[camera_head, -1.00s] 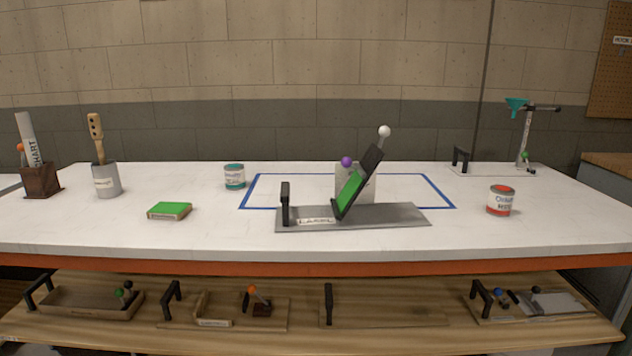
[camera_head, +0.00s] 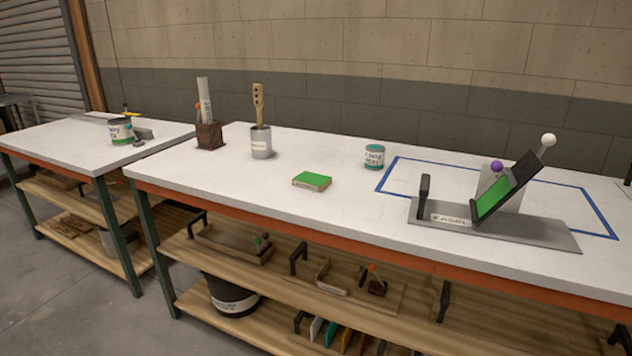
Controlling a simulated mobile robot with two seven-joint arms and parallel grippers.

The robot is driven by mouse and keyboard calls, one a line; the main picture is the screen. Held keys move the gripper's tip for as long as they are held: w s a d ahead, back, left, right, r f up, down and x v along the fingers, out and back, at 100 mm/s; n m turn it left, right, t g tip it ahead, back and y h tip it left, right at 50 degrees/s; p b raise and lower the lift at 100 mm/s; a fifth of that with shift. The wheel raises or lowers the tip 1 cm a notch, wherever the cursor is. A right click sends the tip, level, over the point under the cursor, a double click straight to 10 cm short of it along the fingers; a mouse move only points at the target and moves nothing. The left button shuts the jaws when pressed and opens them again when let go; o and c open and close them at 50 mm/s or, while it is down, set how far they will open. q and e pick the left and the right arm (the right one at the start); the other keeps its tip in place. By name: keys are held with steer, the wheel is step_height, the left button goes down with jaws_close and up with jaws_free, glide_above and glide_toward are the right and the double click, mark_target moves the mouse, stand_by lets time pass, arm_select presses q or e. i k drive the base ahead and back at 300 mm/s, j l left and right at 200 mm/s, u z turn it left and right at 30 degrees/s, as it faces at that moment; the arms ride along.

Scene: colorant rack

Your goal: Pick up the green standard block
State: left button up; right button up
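A flat block with a bright green top and a tan side (camera_head: 312,181) lies on the white table, left of the blue-taped outline. A second green panel (camera_head: 494,195) leans tilted in a dark holder on a grey metal plate with a black handle (camera_head: 510,229), at the right of the table. I cannot tell from the picture which green piece is called the standard block. Neither of my grippers is in view.
A teal-labelled can (camera_head: 374,157), a grey cup with a wooden tool (camera_head: 261,142) and a brown box with a rolled chart (camera_head: 210,135) stand behind the block. Shelves with trays (camera_head: 235,243) lie below. Another table (camera_head: 70,146) stands at left. Table front around the block is clear.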

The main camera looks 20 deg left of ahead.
mark_target(309, 180)
steer(key=u, duration=0.65)
steer(key=i+u, duration=0.15)
steer(key=u, duration=0.2)
steer(key=i+u, duration=0.15)
steer(key=u, duration=0.2)
steer(key=i+u, duration=0.15)
steer(key=u, duration=0.2)
